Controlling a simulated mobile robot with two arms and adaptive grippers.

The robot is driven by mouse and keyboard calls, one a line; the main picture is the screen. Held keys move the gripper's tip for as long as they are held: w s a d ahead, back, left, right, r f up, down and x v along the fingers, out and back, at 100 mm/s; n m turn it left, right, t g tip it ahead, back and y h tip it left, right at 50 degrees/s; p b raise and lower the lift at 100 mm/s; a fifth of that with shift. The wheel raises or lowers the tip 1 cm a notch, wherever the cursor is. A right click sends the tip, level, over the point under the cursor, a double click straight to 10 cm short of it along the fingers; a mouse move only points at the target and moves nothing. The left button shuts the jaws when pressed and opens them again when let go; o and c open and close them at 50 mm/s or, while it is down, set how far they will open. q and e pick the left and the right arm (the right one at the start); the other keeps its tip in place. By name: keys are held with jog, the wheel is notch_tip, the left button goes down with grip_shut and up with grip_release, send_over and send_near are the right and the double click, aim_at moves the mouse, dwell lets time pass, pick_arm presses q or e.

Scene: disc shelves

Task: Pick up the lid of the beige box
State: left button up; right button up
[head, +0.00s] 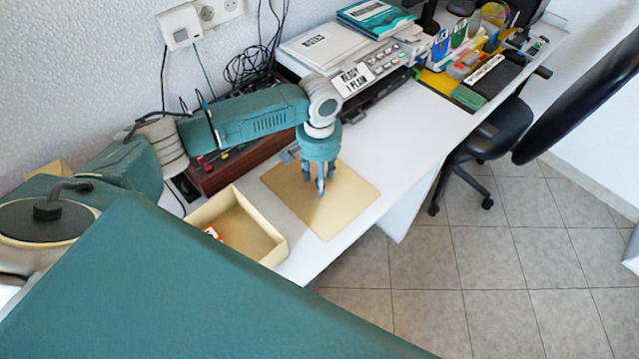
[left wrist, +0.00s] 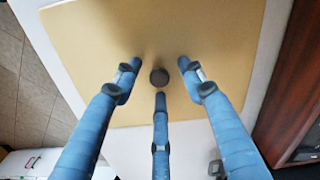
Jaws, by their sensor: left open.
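The lid (head: 338,215) is a flat beige panel lying on the white desk, apart from the open beige box (head: 193,219) at its left. In the left wrist view the lid (left wrist: 85,55) fills much of the picture, with a small dark round knob (left wrist: 159,77) on it. My left gripper (head: 319,186) points down over the lid. Its three blue fingers (left wrist: 158,85) are open and spread around the knob, with nothing held. In the head view the fingers hide the knob. My right gripper is not in view.
The white desk (head: 420,125) is clear right of the lid. A printer (head: 345,60) and a dark reddish wooden case (head: 228,170) stand toward the wall. A small red and white item (head: 212,233) lies in the box. A black chair (head: 500,135) stands beside the desk.

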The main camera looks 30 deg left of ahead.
pick_arm(q)
grip_shut()
jog(key=shift+r, duration=0.1)
